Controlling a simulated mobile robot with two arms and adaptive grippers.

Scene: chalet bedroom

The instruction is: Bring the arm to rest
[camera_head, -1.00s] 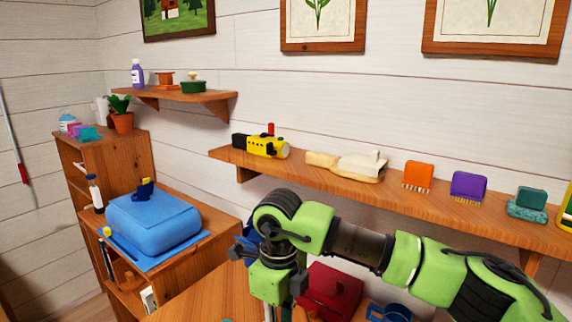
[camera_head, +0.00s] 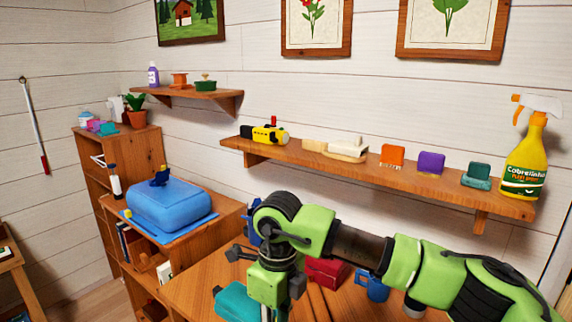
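My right arm (camera_head: 362,245) reaches in from the lower right, its green and black links bent over a wooden table (camera_head: 198,291). Its wrist (camera_head: 274,283) points down near the middle of the bottom edge. The gripper fingers at its end are cut off by the bottom of the picture, so I cannot tell their state. My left arm and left gripper do not show.
A red box (camera_head: 325,271), a blue mug (camera_head: 372,286) and a teal object (camera_head: 235,303) are on the table around my arm. A wall shelf (camera_head: 400,178) behind holds a yellow spray bottle (camera_head: 525,160), brushes and a toy. A blue case (camera_head: 170,203) sits on a cabinet at left.

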